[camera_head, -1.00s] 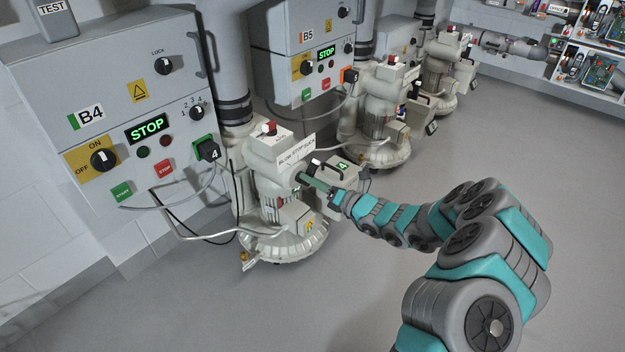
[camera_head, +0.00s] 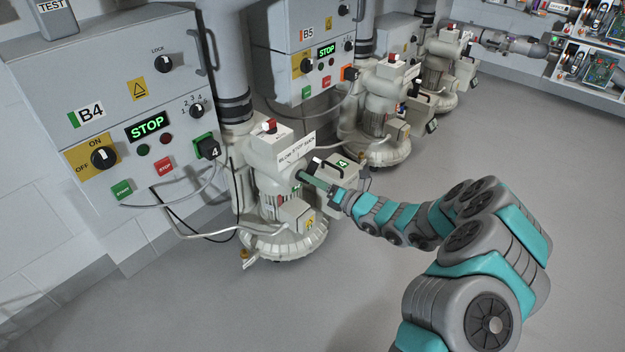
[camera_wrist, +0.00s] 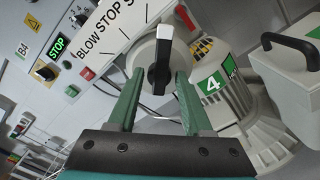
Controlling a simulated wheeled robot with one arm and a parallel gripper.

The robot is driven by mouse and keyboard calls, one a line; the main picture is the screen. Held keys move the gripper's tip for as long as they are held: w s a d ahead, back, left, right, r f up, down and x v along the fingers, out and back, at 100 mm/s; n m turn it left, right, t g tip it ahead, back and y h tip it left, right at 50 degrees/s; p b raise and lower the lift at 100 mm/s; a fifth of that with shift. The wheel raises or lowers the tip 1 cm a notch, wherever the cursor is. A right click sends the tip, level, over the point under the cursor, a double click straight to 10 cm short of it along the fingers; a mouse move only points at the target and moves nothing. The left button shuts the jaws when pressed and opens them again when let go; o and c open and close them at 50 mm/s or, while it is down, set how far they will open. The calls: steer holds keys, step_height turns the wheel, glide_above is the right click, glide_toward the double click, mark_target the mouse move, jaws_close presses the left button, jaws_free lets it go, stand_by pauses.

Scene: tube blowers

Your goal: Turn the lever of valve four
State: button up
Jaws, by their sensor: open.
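The valve lever of the unit marked 4 is a black bar with a white tip (camera_wrist: 160,62) on a round pale hub. It stands close to upright in the wrist view, below the "BLOW STOP SUCK" plate (camera_wrist: 108,30). My gripper (camera_wrist: 159,84) is open, with one green finger on each side of the lever's lower part. I cannot tell whether either finger touches it. In the head view my gripper (camera_head: 313,182) is at the front of the cream blower (camera_head: 285,236), below its plate (camera_head: 297,148). The lever is hard to make out there.
The grey B4 cabinet (camera_head: 60,80) shows STOP at the left, with a hose and cables hanging below. A pale box marked 4 (camera_head: 342,172) with a black handle (camera_wrist: 290,46) is close to my gripper's right. More blowers stand behind. The floor at right is clear.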

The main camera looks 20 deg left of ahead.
steer(key=v, duration=0.7)
steer(key=shift+d, duration=0.35)
steer(key=shift+s, duration=0.1)
steer(key=s+a+r+n+g, duration=0.3)
steer(key=s+r+n+g, duration=0.7)
steer(key=s+r+n, duration=0.8)
steer(key=s+d+n+g+h+p, duration=0.1)
steer(key=s+d+n+h, duration=0.2)
steer(key=s, duration=0.3)
steer(key=s+d+n+g+h, duration=0.1)
steer(key=s+d+n+h, duration=0.1)
steer(key=s+d+n, duration=0.3)
steer(key=s+d+f+n+t+h, duration=0.1)
steer(key=s+d+h, duration=0.4)
steer(key=d, duration=0.7)
steer(key=s+d+f+n+t+h, duration=0.2)
steer(key=s+d+n+h, duration=0.2)
steer(key=d, duration=0.9)
steer(key=s+h+p, duration=0.1)
steer(key=s+h, duration=0.1)
steer(key=s, duration=0.2)
steer(key=shift+f+h, duration=0.3)
steer(key=shift+f, duration=0.1)
